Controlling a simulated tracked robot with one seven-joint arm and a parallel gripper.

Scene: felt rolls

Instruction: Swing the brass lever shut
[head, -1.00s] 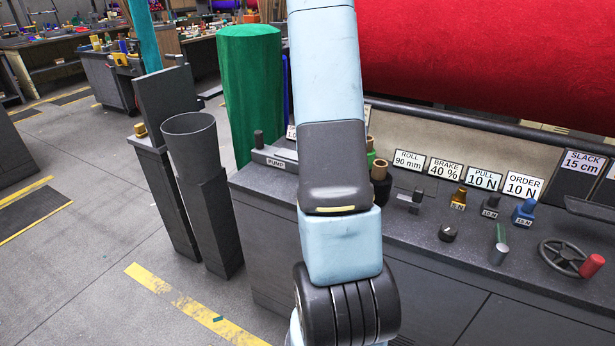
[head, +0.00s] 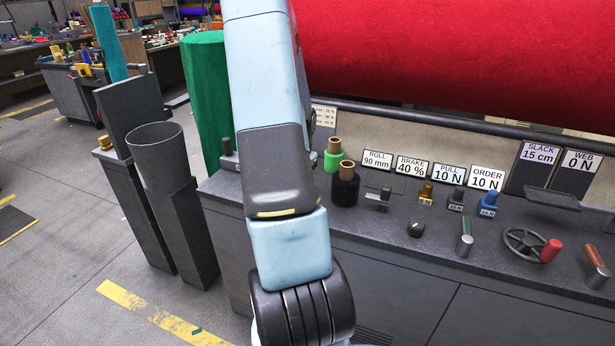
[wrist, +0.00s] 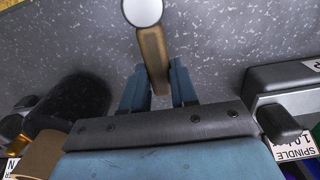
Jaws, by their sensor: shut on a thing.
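The brass lever (wrist: 153,62) shows in the wrist view as a brown-gold bar with a round pale metal end (wrist: 142,12) at the top of the picture. My gripper (wrist: 160,88) has its two blue fingers on either side of the bar, closed on it. The part of the lever between and below the fingers is partly hidden by the gripper body. In the head view my arm covers the gripper, and I cannot make out the brass lever there.
A dark spool (wrist: 75,105) stands left of the fingers and a grey block with a dark knob (wrist: 280,122) right. On the bench are black (head: 345,188) and green spools (head: 333,155), a green-handled lever (head: 465,240), a handwheel (head: 525,243) and a brown-handled lever (head: 596,265).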

